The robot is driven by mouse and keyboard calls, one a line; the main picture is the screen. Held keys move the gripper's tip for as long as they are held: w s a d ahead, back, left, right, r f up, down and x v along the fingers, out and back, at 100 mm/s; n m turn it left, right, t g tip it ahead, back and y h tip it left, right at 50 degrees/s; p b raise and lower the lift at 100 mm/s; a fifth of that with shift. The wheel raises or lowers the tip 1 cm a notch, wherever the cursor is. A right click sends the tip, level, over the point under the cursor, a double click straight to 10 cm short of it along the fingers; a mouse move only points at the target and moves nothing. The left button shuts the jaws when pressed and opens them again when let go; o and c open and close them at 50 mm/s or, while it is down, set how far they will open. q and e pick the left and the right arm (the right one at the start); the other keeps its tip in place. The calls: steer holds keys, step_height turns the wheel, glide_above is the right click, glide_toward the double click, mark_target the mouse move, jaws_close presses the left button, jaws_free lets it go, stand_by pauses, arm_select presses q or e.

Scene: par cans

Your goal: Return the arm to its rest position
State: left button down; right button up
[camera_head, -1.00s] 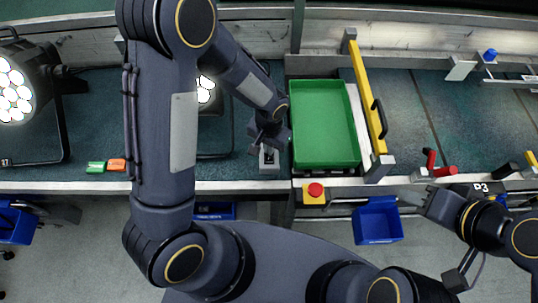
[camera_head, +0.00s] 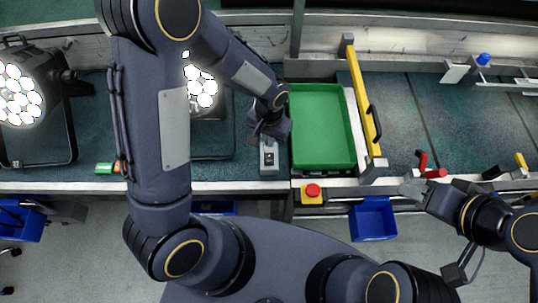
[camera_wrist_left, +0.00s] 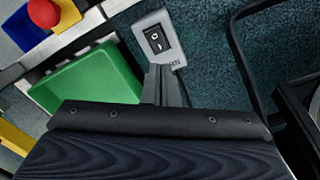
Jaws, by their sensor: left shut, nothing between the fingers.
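My left gripper (camera_head: 268,136) hangs over the far bench by a small grey switch box (camera_head: 269,158). It is shut and empty. In the left wrist view its fingertips (camera_wrist_left: 157,72) lie just below the box's black rocker switch (camera_wrist_left: 157,39) in the picture; whether they touch the box cannot be told. My left arm reaches across the left part of the head view and hides some of the bench. My right gripper (camera_head: 424,192) is at the right, near the bench's front edge; its jaws cannot be made out.
A lit par can (camera_head: 20,95) is at the left, another (camera_head: 201,88) behind my arm. A red button (camera_head: 313,190) and blue bin (camera_head: 373,219) are at the front.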

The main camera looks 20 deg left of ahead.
stand_by(0.4)
arm_select(q)
steer(key=s+a+r+n+t+h, duration=0.2)
steer(key=s+a+r, duration=0.2)
steer(key=r, duration=0.4)
steer(key=s+a+r+n+t+h, duration=0.1)
steer(key=s+a+r, duration=0.35)
steer(key=r, duration=0.45)
steer(key=s+r+n+t, duration=0.1)
steer(key=s+r+t, duration=0.1)
steer(key=s, duration=0.5)
steer(key=shift+s+a+r+t+h, duration=0.3)
steer(key=shift+s+a+r+h, duration=0.1)
steer(key=shift+r, duration=0.15)
steer(key=shift+n, duration=0.3)
